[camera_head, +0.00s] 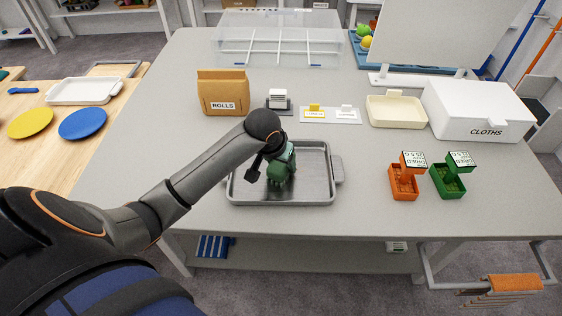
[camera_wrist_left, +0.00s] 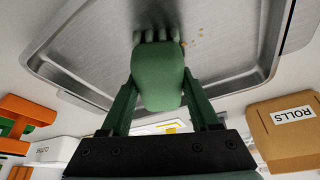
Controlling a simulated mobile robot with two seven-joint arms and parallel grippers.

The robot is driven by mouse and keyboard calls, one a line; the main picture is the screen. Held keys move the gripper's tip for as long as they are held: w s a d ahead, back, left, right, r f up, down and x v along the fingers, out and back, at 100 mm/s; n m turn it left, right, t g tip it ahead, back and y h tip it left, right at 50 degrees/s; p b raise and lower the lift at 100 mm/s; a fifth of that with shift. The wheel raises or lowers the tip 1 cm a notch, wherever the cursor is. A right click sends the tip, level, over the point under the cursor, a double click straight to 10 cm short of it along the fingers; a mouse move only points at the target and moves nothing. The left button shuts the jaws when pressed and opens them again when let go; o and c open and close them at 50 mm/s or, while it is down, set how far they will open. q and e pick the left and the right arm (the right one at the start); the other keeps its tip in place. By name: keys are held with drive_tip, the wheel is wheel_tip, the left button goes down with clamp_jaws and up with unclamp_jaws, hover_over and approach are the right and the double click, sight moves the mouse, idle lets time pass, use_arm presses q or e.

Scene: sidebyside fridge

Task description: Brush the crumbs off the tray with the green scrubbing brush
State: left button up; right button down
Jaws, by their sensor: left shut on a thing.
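The metal tray (camera_head: 315,188) lies on the grey table in front of me, and its floor also shows in the left wrist view (camera_wrist_left: 100,45). My left gripper (camera_head: 282,165) is over the tray, shut on the green scrubbing brush (camera_wrist_left: 158,75). The brush's bristles point toward the tray floor; I cannot tell for certain whether they touch it. A few small tan crumbs (camera_wrist_left: 190,43) lie on the tray beside the bristles in the left wrist view. In the head view the arm and gripper partly hide the brush, and crumbs cannot be made out. My right gripper is not in view.
An orange brush holder (camera_head: 403,190) and a green one (camera_head: 447,182) stand right of the tray. Behind are a ROLLS bag (camera_head: 223,92), small label cards (camera_head: 330,114), a cream tray (camera_head: 397,112) and a white CLOTHS box (camera_head: 478,110). The table left of the tray is clear.

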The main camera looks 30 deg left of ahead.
use_arm(q)
drive_tip(key=shift+s+d+f+p, duration=0.1)
drive_tip(key=shift+f+p, duration=0.1)
drive_tip(key=shift+p, duration=0.35)
idle(0.9)
drive_tip(key=shift+d+r, duration=0.15)
drive_tip(key=shift+d, duration=0.9)
drive_tip(key=shift+d, duration=0.1)
drive_tip(key=shift+d, duration=0.85)
drive_tip(key=shift+w+a, duration=0.7)
drive_tip(key=shift+w, duration=0.3)
drive_tip(key=shift+w+a, duration=0.75)
drive_tip(key=shift+w, duration=0.3)
